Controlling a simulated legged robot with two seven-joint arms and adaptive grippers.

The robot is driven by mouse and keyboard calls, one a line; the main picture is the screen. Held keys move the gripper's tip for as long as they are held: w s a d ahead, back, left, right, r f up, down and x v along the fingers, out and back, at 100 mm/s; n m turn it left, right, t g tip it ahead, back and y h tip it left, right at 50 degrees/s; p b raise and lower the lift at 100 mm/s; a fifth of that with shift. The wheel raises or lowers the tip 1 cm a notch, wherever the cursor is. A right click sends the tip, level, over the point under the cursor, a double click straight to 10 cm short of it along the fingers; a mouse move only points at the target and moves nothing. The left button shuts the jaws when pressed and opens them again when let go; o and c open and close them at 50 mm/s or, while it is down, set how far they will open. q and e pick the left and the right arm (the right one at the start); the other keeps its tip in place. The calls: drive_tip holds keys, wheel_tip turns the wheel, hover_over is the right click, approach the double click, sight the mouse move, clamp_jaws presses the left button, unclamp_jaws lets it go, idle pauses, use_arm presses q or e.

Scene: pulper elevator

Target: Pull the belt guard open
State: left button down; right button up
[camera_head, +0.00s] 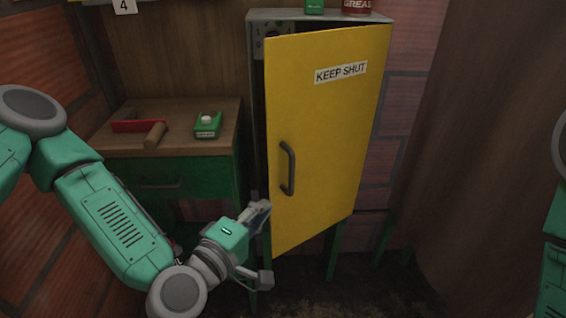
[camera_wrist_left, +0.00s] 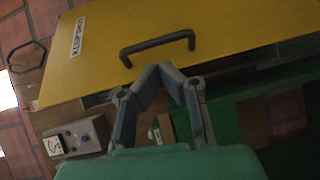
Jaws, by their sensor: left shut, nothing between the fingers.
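The belt guard (camera_head: 325,120) is a yellow door labelled KEEP SHUT on a grey cabinet. It stands ajar, with a gap along its left edge. Its dark handle (camera_head: 287,168) is upright near that edge. In the left wrist view the guard (camera_wrist_left: 210,35) fills the top, with the handle (camera_wrist_left: 157,46) just beyond my fingertips. My left gripper (camera_head: 262,208) is at the guard's lower left edge, left of and below the handle. It also shows in the left wrist view (camera_wrist_left: 158,70), shut and empty, apart from the handle. My right gripper is out of view.
A wooden-topped green drawer cabinet (camera_head: 130,175) stands left of the cabinet, with a green box (camera_head: 208,125) and a red tool (camera_head: 135,127) on top. A grey box with knobs (camera_wrist_left: 75,138) shows in the left wrist view. Floor in front of the guard looks clear.

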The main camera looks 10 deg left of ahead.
sight(281, 165)
use_arm(q)
drive_tip(key=shift+n+t+y, duration=0.5)
drive_tip(key=shift+n+t, duration=0.2)
drive_tip(key=shift+n, duration=0.1)
drive_tip(key=w, duration=0.3)
drive_tip(key=w+r, duration=0.1)
drive_tip(key=w, duration=0.3)
drive_tip(key=w+r, duration=0.1)
drive_tip(key=w, duration=0.2)
drive_tip(key=shift+w+d+r+b, duration=0.15)
drive_tip(key=shift+d+r+b, duration=0.05)
drive_tip(key=shift+r+b, duration=0.1)
drive_tip(key=shift+w+d, duration=0.2)
drive_tip(key=shift+w, duration=0.15)
